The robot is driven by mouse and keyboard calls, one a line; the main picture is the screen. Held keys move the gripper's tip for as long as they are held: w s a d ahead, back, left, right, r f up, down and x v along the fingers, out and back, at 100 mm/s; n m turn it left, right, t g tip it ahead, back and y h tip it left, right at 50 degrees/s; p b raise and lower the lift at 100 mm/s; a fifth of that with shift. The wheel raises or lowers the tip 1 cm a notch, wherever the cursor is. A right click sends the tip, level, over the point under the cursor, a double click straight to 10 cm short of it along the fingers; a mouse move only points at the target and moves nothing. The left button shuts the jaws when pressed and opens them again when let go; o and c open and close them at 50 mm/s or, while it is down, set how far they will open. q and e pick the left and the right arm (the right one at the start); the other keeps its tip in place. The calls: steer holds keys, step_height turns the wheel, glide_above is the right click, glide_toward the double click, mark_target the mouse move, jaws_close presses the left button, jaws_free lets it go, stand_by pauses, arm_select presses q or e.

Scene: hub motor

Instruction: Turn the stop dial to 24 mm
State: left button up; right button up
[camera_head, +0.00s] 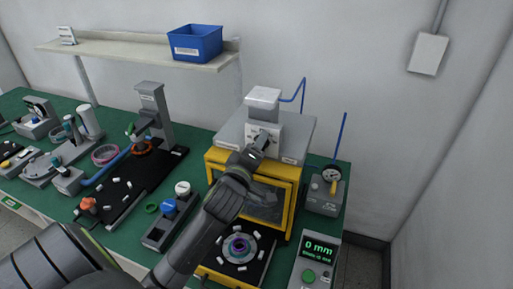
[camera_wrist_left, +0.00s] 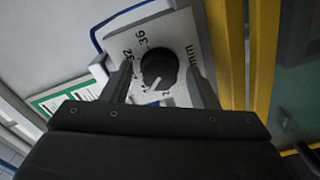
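The stop dial (camera_wrist_left: 159,68) is a round black knob with a white pointer mark on a pale scale plate (camera_wrist_left: 187,30) in the left wrist view. The plate shows 32, 36 and "mm"; the lower numbers are partly hidden by my gripper. The white mark faces down and slightly left in that view. My left gripper (camera_wrist_left: 160,72) is open, with one finger on each side of the knob; contact is not clear. In the head view my left gripper (camera_head: 262,141) is at the front of the grey press head (camera_head: 265,104), and the dial is mostly hidden. My right gripper is not in view.
A yellow-framed guard (camera_head: 297,199) stands below the press head. A display (camera_head: 319,247) reads "0 mm" with a green button. A gauge box (camera_head: 325,195) stands right. A fixture with a purple ring (camera_head: 239,246) is in front. Several other fixtures fill the green bench's left side.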

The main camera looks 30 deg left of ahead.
arm_select(q)
steer(key=shift+s, duration=0.1)
steer(key=p+v, duration=0.2)
steer(key=v, duration=1.5)
steer(key=shift+s+f, duration=0.1)
stand_by(0.5)
